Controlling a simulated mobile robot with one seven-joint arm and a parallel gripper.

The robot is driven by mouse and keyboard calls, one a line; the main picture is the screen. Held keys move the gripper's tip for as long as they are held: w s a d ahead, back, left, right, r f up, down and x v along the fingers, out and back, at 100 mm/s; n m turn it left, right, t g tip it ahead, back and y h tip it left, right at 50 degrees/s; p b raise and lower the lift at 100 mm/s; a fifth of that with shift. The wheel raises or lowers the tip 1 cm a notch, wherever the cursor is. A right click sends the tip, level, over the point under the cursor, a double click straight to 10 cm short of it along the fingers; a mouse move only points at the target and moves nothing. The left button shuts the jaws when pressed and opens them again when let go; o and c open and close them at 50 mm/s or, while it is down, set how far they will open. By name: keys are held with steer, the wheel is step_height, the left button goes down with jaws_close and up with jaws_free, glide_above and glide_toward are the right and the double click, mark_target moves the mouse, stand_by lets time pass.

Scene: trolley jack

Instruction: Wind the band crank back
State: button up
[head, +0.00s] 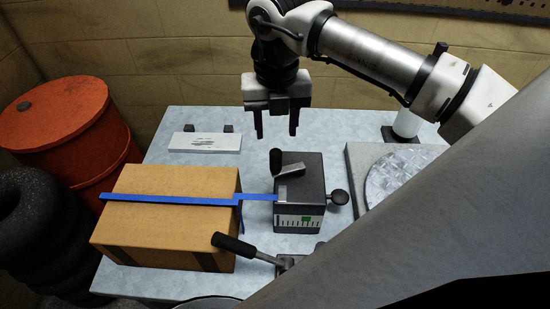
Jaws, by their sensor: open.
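A dark tensioner box (313,180) stands on the table, with a short silver crank arm (290,171) on its top. The crank's upright black knob (276,161) is at the arm's left end. A blue band (170,200) runs from the tensioner's left side across a cardboard box (165,235). The tensioner's front has a white scale with a green mark (306,220). My gripper (276,130) is open and empty, fingers pointing down, above and behind the crank knob; it appears apart from the knob.
A black-handled lever (235,245) lies in front of the tensioner. A black side knob (340,197) sticks out on its right. A round metal plate (400,175) is further right. A white sign (205,142) stands behind the cardboard box. An orange drum (70,125) and stacked tyres (40,220) are left.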

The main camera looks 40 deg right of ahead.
step_height(320, 180, down, 11)
steer(key=b, duration=0.5)
steer(key=shift+f, duration=0.15)
jaws_close()
